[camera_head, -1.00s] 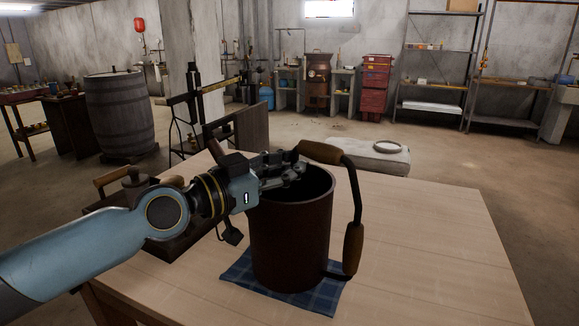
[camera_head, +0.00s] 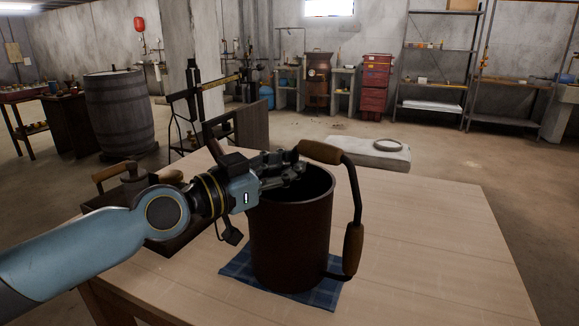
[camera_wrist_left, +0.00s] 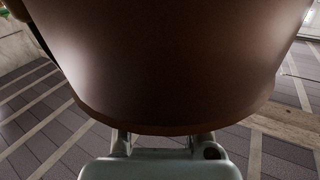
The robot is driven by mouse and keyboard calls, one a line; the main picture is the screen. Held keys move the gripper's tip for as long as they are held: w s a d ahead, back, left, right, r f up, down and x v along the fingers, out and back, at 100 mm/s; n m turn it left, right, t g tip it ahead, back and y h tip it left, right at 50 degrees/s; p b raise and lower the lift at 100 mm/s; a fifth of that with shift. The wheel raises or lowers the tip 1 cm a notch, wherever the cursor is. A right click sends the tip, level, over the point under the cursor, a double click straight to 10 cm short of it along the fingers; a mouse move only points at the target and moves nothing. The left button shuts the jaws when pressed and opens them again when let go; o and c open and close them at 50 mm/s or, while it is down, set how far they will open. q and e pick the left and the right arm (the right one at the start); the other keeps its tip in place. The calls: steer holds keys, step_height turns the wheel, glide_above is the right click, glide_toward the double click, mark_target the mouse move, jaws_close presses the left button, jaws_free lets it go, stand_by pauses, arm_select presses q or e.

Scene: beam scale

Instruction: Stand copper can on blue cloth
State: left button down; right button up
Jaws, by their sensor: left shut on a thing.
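The copper can (camera_head: 290,240) is a dark brown, open-topped cylinder with a tall handle bearing two wooden grips on its right. It looks upright over the blue checked cloth (camera_head: 322,296) on the table; I cannot tell whether its base touches the cloth. My left gripper (camera_head: 296,168) is shut at the can's rim, with its fingertips partly hidden against the rim and handle top. In the left wrist view the can's wall (camera_wrist_left: 170,60) fills most of the picture. My right gripper is not in view.
The wooden table (camera_head: 430,240) is clear to the right. A dark box with a wooden handle (camera_head: 112,173) stands at the table's left, partly behind my arm. A beam scale (camera_head: 195,95) stands behind the table.

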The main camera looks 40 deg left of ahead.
arm_select(q)
steer(key=shift+f+b, duration=0.2)
steer(key=shift+b, duration=0.1)
steer(key=c, duration=1.4)
jaws_free()
steer(key=shift+f, duration=0.2)
